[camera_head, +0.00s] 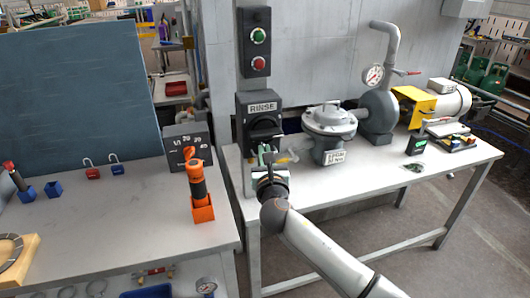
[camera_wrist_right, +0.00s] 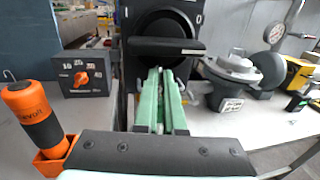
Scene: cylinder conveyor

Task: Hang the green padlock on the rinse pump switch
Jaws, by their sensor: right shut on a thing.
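The rinse pump switch is a dark box labelled RINSE (camera_head: 262,107) with a black rotary handle, on a post at the back edge of the right table. Its handle also shows in the right wrist view (camera_wrist_right: 167,46), just beyond my fingertips. My right gripper (camera_head: 266,158) is in front of and slightly below this handle. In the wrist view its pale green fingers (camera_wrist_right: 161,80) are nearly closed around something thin. A bit of green shows at the fingertips in the head view, seemingly the green padlock, mostly hidden. I cannot tell whether it touches the switch. My left gripper is not in view.
A red padlock (camera_head: 92,174) and a blue padlock (camera_head: 117,169) stand on the left table. An orange tool in its holder (camera_head: 202,213) and a dial box (camera_head: 176,140) are left of my gripper.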

